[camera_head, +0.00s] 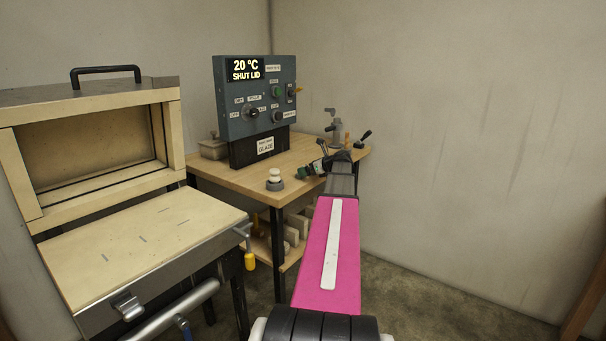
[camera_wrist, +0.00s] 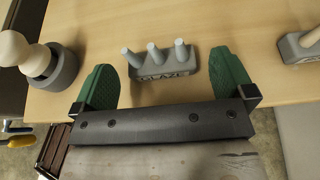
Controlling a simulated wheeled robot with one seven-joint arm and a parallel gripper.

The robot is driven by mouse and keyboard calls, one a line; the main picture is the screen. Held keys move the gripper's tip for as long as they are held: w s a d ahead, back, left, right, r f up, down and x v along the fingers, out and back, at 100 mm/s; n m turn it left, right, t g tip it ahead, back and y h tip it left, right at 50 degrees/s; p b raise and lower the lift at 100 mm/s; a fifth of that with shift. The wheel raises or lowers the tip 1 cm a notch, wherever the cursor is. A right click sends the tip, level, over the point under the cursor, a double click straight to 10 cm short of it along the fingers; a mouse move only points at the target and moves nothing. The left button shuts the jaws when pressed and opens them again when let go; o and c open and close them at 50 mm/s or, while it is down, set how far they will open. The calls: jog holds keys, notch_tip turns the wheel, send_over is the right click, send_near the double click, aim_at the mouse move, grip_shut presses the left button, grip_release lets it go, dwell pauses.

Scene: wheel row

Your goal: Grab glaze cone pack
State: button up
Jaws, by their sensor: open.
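The glaze cone pack (camera_wrist: 165,68) is a small grey block lettered "GLAZE" with three grey cones standing up from it. In the wrist view it sits on the wooden tabletop, near the top middle. My gripper (camera_wrist: 163,60) is open, with one green finger to the left of the pack and one to its right. Gaps show on both sides, and the gripper holds nothing. In the head view my gripper (camera_head: 308,171) is low over the table; I cannot make out the pack there.
A grey-based piece with a pale knob (camera_wrist: 40,62) stands left of my gripper. A second grey block with pegs (camera_wrist: 302,46) is at the right. The control box (camera_head: 256,97) stands at the table's back, and the open kiln (camera_head: 130,235) is left of the table (camera_head: 235,178).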

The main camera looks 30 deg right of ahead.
jog(key=x, duration=0.4)
jog(key=shift+r, duration=0.1)
jog(key=c, duration=0.8)
jog(key=shift+o, duration=0.2)
jog(key=shift+r, duration=0.1)
